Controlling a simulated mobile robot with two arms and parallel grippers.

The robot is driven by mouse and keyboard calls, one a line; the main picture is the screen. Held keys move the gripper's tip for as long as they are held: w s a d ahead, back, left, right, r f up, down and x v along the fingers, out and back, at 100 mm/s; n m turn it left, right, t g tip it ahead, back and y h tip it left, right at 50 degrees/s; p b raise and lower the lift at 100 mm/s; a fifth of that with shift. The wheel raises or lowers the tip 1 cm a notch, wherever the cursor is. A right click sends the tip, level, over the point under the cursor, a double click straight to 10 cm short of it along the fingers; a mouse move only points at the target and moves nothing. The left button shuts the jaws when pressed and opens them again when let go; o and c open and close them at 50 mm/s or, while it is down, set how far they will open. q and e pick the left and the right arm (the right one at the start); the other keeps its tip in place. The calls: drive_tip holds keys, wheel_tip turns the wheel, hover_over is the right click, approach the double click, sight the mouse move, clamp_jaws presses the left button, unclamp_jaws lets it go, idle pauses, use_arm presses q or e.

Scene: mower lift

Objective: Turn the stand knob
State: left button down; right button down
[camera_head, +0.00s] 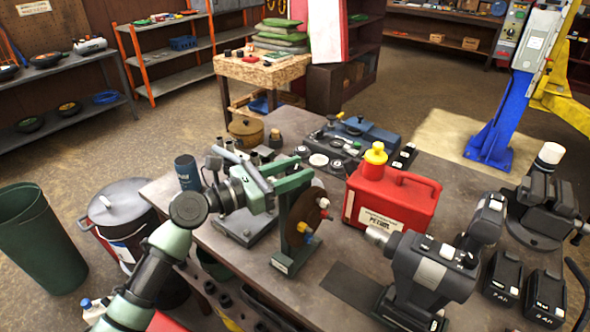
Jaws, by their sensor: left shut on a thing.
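A green stand (291,230) stands on the workbench, with a brown round disc (309,209) on its right side. The disc carries small coloured knobs, among them a yellow one (302,227) and a red one (323,203). My left gripper (265,190) reaches in from the left at the stand's upper left side. It is shut on a part there, which I take to be the stand knob; the fingers and the stand hide it. My right gripper does not show.
On the bench (345,252), a red fuel can (390,203) stands right of the stand, with a cordless drill (432,272) nearer. A vise (545,207) is at the right and batteries (545,297) at the front right. Bins (118,212) stand left of the bench.

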use_arm(q)
drive_tip(key=shift+w+f+g+b, duration=0.1)
drive_tip(key=shift+f+g+b, duration=0.1)
drive_tip(key=shift+g+b, duration=0.15)
drive_tip(key=m+g+h+b, duration=0.1)
drive_tip(key=m+g+b, duration=0.1)
drive_tip(key=b, duration=0.1)
drive_tip(key=shift+f+h, duration=0.15)
drive_tip(key=shift+h, duration=0.15)
drive_tip(key=m+g+b, duration=0.1)
drive_tip(key=g, duration=0.1)
drive_tip(key=shift+m+g+h, duration=0.35)
drive_tip(key=shift+m+h, duration=0.05)
drive_tip(key=shift+r+m+g, duration=0.3)
drive_tip(key=shift+m+g, duration=0.2)
drive_tip(key=shift+g, duration=0.3)
drive_tip(key=c, duration=0.9)
unclamp_jaws()
